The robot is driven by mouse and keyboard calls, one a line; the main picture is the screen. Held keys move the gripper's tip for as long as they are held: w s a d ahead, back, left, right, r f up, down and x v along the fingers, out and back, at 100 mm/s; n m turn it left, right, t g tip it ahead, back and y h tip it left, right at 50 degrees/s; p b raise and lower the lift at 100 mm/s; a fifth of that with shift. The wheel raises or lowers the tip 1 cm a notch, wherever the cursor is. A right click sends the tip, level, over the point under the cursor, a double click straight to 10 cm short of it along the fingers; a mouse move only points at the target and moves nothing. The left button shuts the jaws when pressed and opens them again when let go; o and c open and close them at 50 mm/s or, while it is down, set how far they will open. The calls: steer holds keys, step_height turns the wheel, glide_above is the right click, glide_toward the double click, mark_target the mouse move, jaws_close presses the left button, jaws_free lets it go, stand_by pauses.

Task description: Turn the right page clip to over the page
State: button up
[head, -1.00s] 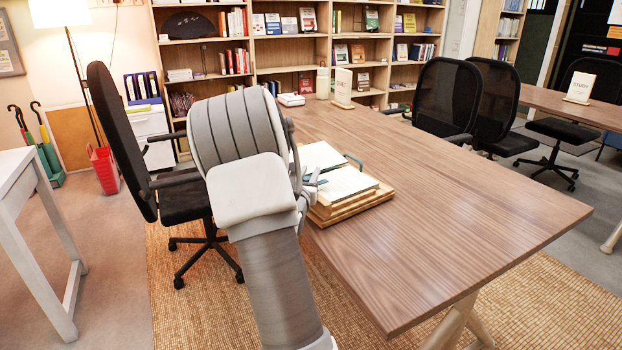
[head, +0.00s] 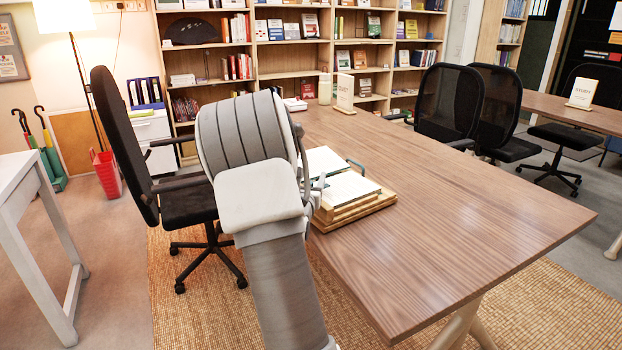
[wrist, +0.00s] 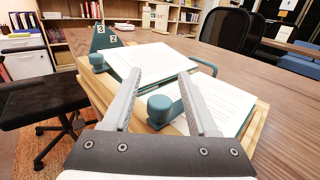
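An open book with white pages (wrist: 215,103) lies on a wooden stand (head: 372,205) at the left edge of the table. The nearer teal page clip (wrist: 161,107), apparently the right one, has a round knob and sits at the edge of the nearer page. Its exact turn is hard to tell, as a finger partly covers it. A second teal clip (wrist: 97,60) is at the farther page. My gripper (wrist: 160,74) is open, with its fingers on both sides of the nearer clip, no clear contact visible. In the head view my gripper (head: 319,183) is at the book's left edge, partly hidden.
A teal marker with numbers (wrist: 107,38) stands by the far end of the stand. A black chair (head: 185,200) stands close left of my arm. The tabletop (head: 460,220) right of the book is clear.

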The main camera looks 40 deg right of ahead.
steer(key=p+v, duration=0.4)
steer(key=v, duration=1.3)
steer(key=shift+a, duration=0.2)
steer(key=shift+s, duration=0.1)
